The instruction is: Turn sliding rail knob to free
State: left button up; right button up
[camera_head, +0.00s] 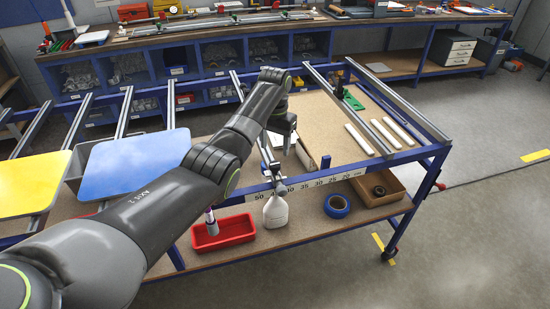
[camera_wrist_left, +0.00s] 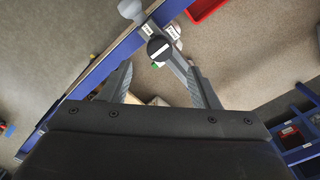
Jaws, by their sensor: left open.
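The sliding rail knob (camera_wrist_left: 158,49) is a round dark knob with a white stripe across its face. In the left wrist view it sits on a grey rail fitting, just beyond and between my open fingertips, apart from them. A pale round end (camera_wrist_left: 130,9) of the fitting shows above it. My left gripper (camera_wrist_left: 159,70) is open and empty; in the head view it (camera_head: 284,143) points down over the table's front edge, above the grey rail fitting (camera_head: 280,187). The knob's face cannot be made out in the head view. My right gripper is not in view.
A blue-framed table (camera_head: 318,178) carries a number scale along its front. Yellow (camera_head: 30,182) and blue (camera_head: 135,163) sign plates lie at left. The lower shelf holds a red tray (camera_head: 223,233), a white bottle (camera_head: 275,212) and blue tape (camera_head: 337,206).

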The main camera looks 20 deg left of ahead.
aim_at(275, 164)
pick_arm(q)
notch_tip(275, 164, down, 5)
jog(key=shift+s+r, duration=0.1)
jog(key=shift+s, duration=0.05)
jog(key=shift+f, duration=0.95)
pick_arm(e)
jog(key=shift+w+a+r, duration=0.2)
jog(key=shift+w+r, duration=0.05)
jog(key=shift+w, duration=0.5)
pick_arm(q)
jog(key=c, duration=1)
jog(key=shift+o, duration=0.2)
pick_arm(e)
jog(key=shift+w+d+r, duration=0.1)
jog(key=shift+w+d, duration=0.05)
